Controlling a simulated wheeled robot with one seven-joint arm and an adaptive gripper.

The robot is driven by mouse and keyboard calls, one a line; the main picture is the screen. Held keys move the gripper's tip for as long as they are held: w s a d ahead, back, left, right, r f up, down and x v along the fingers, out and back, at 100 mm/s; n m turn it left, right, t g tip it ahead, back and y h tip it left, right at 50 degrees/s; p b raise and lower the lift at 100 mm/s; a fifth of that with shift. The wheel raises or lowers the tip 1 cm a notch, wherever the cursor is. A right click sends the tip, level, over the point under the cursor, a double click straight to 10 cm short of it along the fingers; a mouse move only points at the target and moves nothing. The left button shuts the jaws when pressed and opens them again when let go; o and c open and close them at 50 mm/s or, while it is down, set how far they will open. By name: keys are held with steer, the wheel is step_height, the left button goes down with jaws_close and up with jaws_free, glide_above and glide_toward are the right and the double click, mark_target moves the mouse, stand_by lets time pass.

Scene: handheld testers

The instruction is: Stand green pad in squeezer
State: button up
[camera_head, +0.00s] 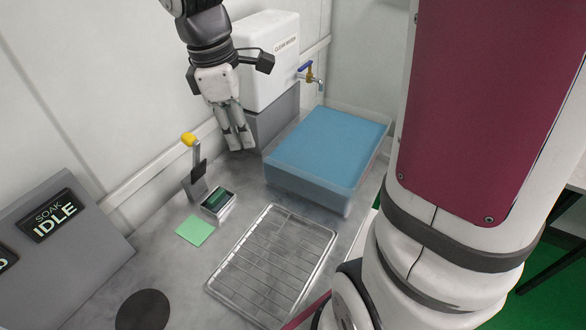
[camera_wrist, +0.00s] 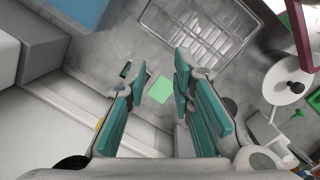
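The green pad (camera_head: 195,230) is a light green square lying flat on the grey counter. It also shows in the wrist view (camera_wrist: 160,88), in the gap between my fingers. The squeezer (camera_head: 197,175) stands just behind the pad, with an upright lever topped by a yellow knob (camera_head: 189,139). At its foot is a small pale-rimmed box with a dark green face (camera_head: 216,202); I cannot tell whether this is a screen or an opening. My gripper (camera_head: 240,142) hangs above the counter behind and right of the squeezer, open and empty. In the wrist view, my left finger hides most of the squeezer.
A wire rack (camera_head: 272,262) lies right of the pad. A blue-topped basin (camera_head: 330,148) stands behind it, beside a white water tank (camera_head: 266,60) with a tap. A SOAK IDLE panel (camera_head: 60,235) is at left. A dark disc (camera_head: 143,310) is at front.

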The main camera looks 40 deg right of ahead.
steer(key=s+r+m+t, duration=0.2)
steer(key=s+m, duration=0.3)
steer(key=s, duration=0.4)
steer(key=s+a+r+m+t+y, duration=0.1)
steer(key=s+r+m+t, duration=0.1)
steer(key=s+m, duration=0.4)
steer(key=s, duration=0.3)
steer(key=shift+a+y, duration=0.25)
steer(key=shift+y, duration=0.05)
steer(key=shift+w+r, duration=0.1)
step_height(320, 180, up, 2)
steer(key=shift+r+t+p, duration=0.2)
steer(key=shift+t+p, duration=0.1)
steer(key=shift+p, duration=0.65)
